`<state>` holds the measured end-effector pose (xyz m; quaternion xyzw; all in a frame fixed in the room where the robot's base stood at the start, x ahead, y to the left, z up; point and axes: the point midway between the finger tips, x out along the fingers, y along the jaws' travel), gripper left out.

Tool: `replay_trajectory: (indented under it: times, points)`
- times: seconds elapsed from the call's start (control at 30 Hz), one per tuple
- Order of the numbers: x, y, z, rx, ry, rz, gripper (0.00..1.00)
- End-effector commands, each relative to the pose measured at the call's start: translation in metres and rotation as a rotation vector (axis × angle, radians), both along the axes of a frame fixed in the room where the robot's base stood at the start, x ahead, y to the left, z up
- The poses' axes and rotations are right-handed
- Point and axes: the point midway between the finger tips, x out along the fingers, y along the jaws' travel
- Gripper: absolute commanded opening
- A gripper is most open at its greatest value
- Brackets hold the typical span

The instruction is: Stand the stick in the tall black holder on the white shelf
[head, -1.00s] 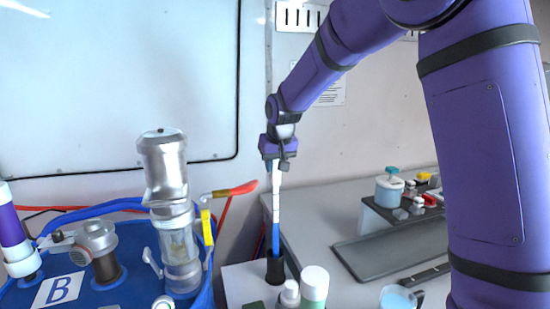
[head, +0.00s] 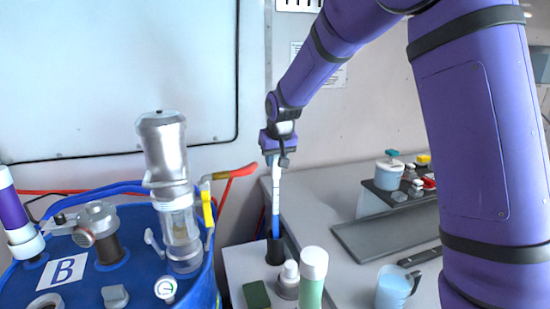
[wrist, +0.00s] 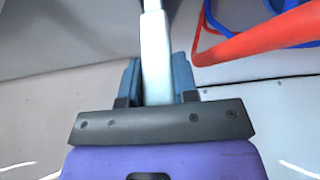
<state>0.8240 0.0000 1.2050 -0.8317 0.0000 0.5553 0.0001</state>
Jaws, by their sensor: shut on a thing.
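My gripper (head: 277,158) is purple and points down above the white shelf (head: 240,265). It is shut on the upper end of the stick (head: 276,200), which is white above and blue below. The stick stands nearly upright. Its lower end meets the mouth of the tall black holder (head: 274,254); how deep it sits inside is hidden. In the wrist view the stick (wrist: 156,60) runs up between the two blue-grey fingers (wrist: 157,80). The holder cannot be made out in the wrist view.
A white-capped green bottle (head: 312,275), a small grey bottle (head: 288,282) and a dark green box (head: 257,295) stand close to the holder. A blue drum (head: 130,225) with a metal and glass device (head: 170,180) is at left. An orange-handled lever (head: 235,171) is near the stick.

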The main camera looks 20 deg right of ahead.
Motion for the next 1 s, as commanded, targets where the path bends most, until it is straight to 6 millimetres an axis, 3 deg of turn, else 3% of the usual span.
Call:
replay_trajectory:
  times: [0.03, 0.13, 0.17, 0.57, 1.0]
  points:
    - [0.0, 0.0, 0.0, 0.0, 0.0, 0.0, 0.32]
    - [0.0, 0.0, 0.0, 0.0, 0.0, 0.0, 0.55]
    - [0.0, 0.0, 0.0, 0.0, 0.0, 0.0, 0.57]
    - [-0.004, 0.0, 0.009, 0.0, -0.001, 0.001, 0.57]
    - [-0.033, 0.0, 0.08, 0.001, -0.003, 0.001, 0.57]
